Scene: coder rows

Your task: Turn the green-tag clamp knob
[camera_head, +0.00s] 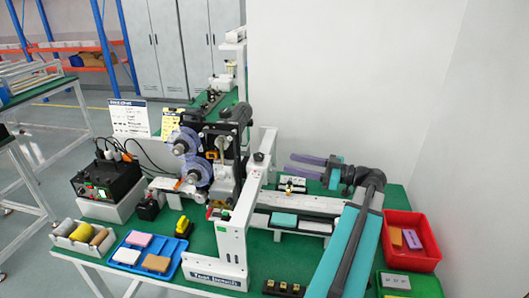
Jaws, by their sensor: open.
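A small black knob (258,157) sits at the top of a white upright frame (232,240) near the middle of the green table. Another dark knob-like part (221,204) shows lower on the frame, beside a small red part. I cannot make out clearly which of them carries a green tag. My gripper (290,164) is open and empty, with its two purple fingers pointing left. It is to the right of the frame, apart from the upper knob, above the back of the table.
A black machine with clear blue reels (186,141) stands left of the frame. A white conveyor rail (312,203) runs to the right. A black power unit (105,180) stands at left.

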